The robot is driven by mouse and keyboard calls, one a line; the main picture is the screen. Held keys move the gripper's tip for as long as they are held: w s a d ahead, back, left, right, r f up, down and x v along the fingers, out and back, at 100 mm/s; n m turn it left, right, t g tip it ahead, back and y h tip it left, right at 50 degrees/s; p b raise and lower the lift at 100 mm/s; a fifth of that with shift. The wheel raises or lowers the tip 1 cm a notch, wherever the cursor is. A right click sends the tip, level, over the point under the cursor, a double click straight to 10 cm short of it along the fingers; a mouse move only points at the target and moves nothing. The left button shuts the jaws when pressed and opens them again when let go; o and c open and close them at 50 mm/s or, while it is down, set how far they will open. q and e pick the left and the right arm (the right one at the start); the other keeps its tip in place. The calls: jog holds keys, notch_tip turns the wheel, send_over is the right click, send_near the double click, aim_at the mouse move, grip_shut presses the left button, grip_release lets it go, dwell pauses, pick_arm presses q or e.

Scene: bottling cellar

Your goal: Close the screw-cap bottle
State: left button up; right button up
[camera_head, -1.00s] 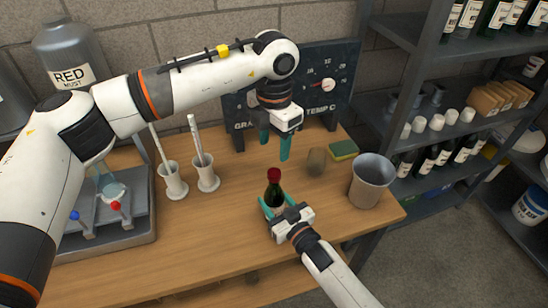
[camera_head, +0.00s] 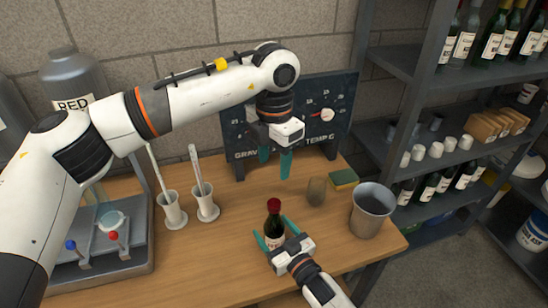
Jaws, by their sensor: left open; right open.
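The screw-cap bottle (camera_head: 274,229), dark with a pale label, stands upright on the wooden table. A dark red cap (camera_head: 273,205) shows on its top; I cannot tell how tightly it sits. My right gripper (camera_head: 270,226) is open low at the bottle, with a teal finger on either side of it and gaps beside the glass. Its body hides part of the bottle's base. My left gripper (camera_head: 275,165) is open and empty, pointing down above the table, higher than the bottle and behind it.
A grey bucket (camera_head: 371,211) stands right of the bottle. A small brownish cup (camera_head: 316,191) and a sponge (camera_head: 343,179) lie behind it. Two white holders (camera_head: 205,208) with upright tubes stand left. A dark gauge board (camera_head: 327,113) backs the table. A bottle shelf (camera_head: 415,75) is at right.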

jog(key=b+v, duration=0.1)
jog(key=v, duration=1.1)
